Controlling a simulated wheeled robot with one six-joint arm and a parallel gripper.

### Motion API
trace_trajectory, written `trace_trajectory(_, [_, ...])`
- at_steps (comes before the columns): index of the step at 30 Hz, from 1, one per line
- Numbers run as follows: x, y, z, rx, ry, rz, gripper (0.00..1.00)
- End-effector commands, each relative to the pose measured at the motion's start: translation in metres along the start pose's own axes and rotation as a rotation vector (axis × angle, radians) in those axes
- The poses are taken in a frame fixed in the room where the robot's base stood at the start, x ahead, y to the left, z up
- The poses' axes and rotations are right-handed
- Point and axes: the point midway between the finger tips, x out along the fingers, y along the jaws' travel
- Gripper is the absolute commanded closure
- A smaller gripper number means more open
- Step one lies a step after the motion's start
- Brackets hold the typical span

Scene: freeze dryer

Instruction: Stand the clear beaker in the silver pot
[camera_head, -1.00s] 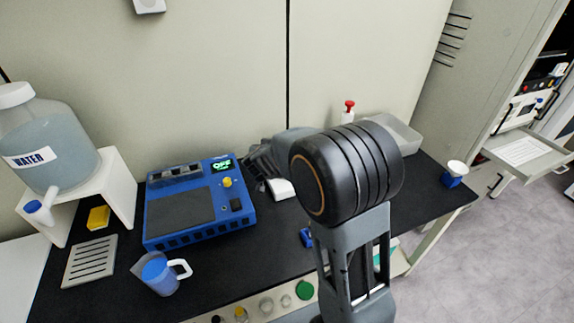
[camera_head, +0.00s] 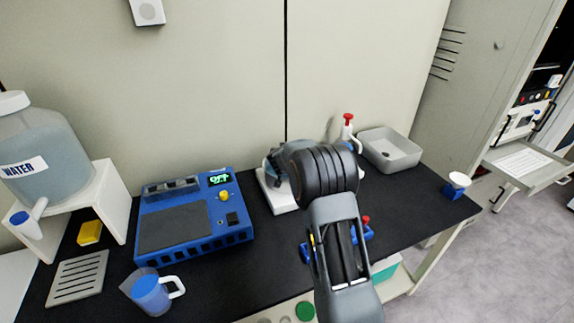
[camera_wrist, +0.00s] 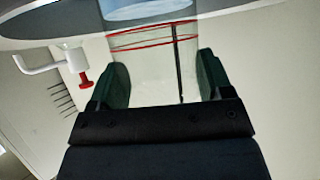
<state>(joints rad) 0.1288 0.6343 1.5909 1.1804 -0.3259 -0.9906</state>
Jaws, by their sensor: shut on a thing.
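The clear beaker (camera_wrist: 150,62), with red lines around it, is between the dark fingers of my gripper (camera_wrist: 162,72) in the wrist view. My gripper is shut on it. A grey curved rim (camera_wrist: 35,28) crosses the top of the wrist view by the beaker's end; it may be the silver pot, and I cannot tell whether they touch. In the head view, my own wrist hides the beaker and fingers. A greyish round shape (camera_head: 271,163) shows beside my wrist, above a white base (camera_head: 275,196); I cannot tell whether it is the pot.
A blue device (camera_head: 190,222) stands left of the white base. A blue jug (camera_head: 150,292) is at the front left, and a water tank (camera_head: 45,150) is farther left.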

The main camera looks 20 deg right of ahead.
Motion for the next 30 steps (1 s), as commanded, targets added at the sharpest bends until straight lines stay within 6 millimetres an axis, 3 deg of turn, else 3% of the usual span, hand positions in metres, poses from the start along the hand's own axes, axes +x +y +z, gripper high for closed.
trace_trajectory(8, [0.011,0.002,0.005,-0.001,0.001,0.0,0.56])
trace_trajectory(16, [0.03,0.002,0.033,-0.001,0.001,-0.001,0.56])
trace_trajectory(29, [0.031,0.002,0.035,-0.001,0.002,-0.001,0.56])
trace_trajectory(30, [0.031,0.003,0.035,-0.001,0.001,-0.001,0.25])
